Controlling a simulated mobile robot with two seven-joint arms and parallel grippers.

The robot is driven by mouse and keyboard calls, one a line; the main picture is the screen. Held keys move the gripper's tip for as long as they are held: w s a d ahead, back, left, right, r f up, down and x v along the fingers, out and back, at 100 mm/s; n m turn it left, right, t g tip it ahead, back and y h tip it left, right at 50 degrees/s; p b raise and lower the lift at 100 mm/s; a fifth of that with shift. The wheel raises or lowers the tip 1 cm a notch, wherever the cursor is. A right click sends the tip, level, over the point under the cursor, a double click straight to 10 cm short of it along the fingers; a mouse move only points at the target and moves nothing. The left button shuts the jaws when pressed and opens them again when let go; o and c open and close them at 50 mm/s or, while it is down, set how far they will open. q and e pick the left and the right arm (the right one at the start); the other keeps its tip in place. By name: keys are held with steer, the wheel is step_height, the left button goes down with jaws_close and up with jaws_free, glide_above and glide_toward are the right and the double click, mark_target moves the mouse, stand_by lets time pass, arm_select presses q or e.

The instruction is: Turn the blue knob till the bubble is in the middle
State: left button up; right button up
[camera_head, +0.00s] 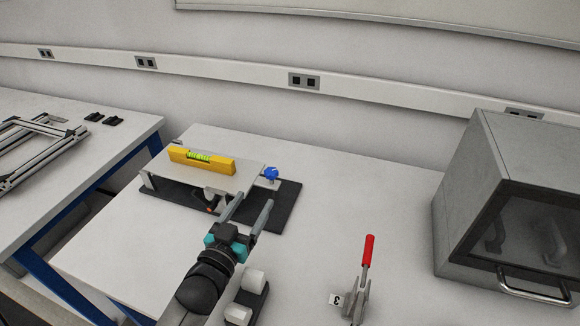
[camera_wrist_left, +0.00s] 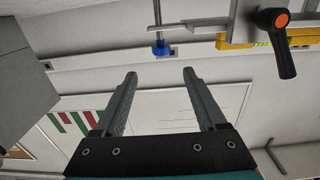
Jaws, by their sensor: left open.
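The blue knob (camera_head: 270,173) sits at the right end of a raised white plate (camera_head: 225,181) on a dark base (camera_head: 288,205). It also shows in the left wrist view (camera_wrist_left: 160,48), ahead of the fingers. A yellow spirit level (camera_head: 202,162) with a green vial (camera_head: 199,156) lies on the plate; the bubble's place is too small to tell. In the left wrist view a dark lever with an orange cap (camera_wrist_left: 282,20) is beside the level. My left gripper (camera_head: 249,206) is open and empty, in front of the plate, apart from the knob. My right gripper is not in view.
A red-handled toggle clamp (camera_head: 366,262) and white rollers (camera_head: 251,281) are near the table's front. A grey box with a glass door (camera_head: 480,200) stands at the right. A second table with metal frames (camera_head: 40,150) is at the left. The table's middle (camera_head: 350,190) is clear.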

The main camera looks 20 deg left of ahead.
mark_target(271, 173)
arm_select(q)
steer(key=w+a+b, duration=0.1)
steer(key=w, duration=1.4)
steer(key=shift+b, duration=0.35)
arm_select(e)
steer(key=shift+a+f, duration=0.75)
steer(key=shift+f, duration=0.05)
arm_select(q)
steer(key=shift+c, duration=0.4)
jaws_close()
